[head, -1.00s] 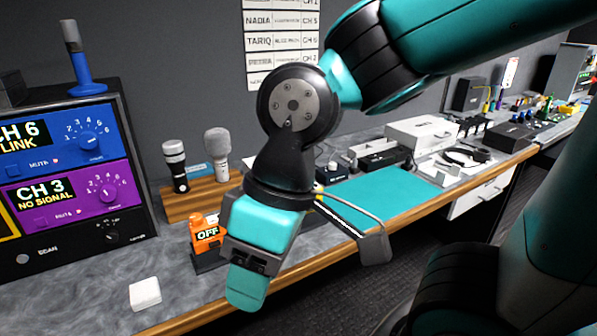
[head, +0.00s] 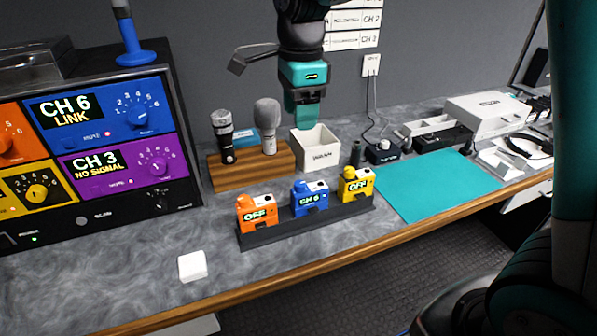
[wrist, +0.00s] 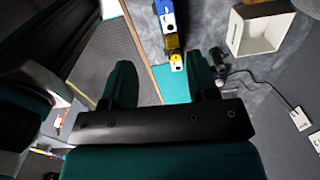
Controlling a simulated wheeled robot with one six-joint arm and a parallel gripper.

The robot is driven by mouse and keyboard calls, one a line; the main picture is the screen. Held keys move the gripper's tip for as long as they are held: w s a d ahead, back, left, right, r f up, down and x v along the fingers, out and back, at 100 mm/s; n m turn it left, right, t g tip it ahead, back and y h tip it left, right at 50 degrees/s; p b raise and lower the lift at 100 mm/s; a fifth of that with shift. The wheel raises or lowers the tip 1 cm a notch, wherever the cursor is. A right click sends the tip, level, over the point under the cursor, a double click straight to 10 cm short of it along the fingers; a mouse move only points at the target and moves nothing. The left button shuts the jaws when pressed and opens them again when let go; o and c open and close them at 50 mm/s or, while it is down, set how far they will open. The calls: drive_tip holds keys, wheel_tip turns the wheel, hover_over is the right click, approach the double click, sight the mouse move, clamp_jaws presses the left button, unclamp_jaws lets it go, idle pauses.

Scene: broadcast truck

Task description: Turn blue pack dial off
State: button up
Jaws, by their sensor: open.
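The blue pack (head: 309,200) stands in a dark rack (head: 262,238) on the counter, between an orange pack (head: 257,215) and a yellow pack (head: 356,186). Its display reads CH 6, while the orange and yellow displays read OFF. A small blue dial (head: 299,186) sits on its top left. My gripper (head: 304,118) is open and empty, above and behind the rack, pointing down near a white box. In the wrist view, the blue pack (wrist: 168,20) and yellow pack (wrist: 175,58) show beyond the parted fingers (wrist: 162,82). Nothing touches the blue pack.
A wooden stand (head: 228,174) with two microphones is behind the rack. A white open box (head: 316,150) stands below my gripper. A receiver rack (head: 188,165) is at left. A white block (head: 192,266) lies in front. A teal mat (head: 430,188) lies at right.

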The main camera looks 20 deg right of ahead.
sight(299, 183)
drive_tip(key=shift+m, duration=0.8)
drive_tip(key=f, duration=0.5)
drive_tip(key=f+p, duration=0.1)
drive_tip(key=f, duration=0.5)
drive_tip(key=w+f+p, duration=0.1)
drive_tip(key=f, duration=0.5)
drive_tip(key=shift+d+f, duration=0.1)
drive_tip(key=shift+f, duration=0.1)
drive_tip(key=c, duration=0.9)
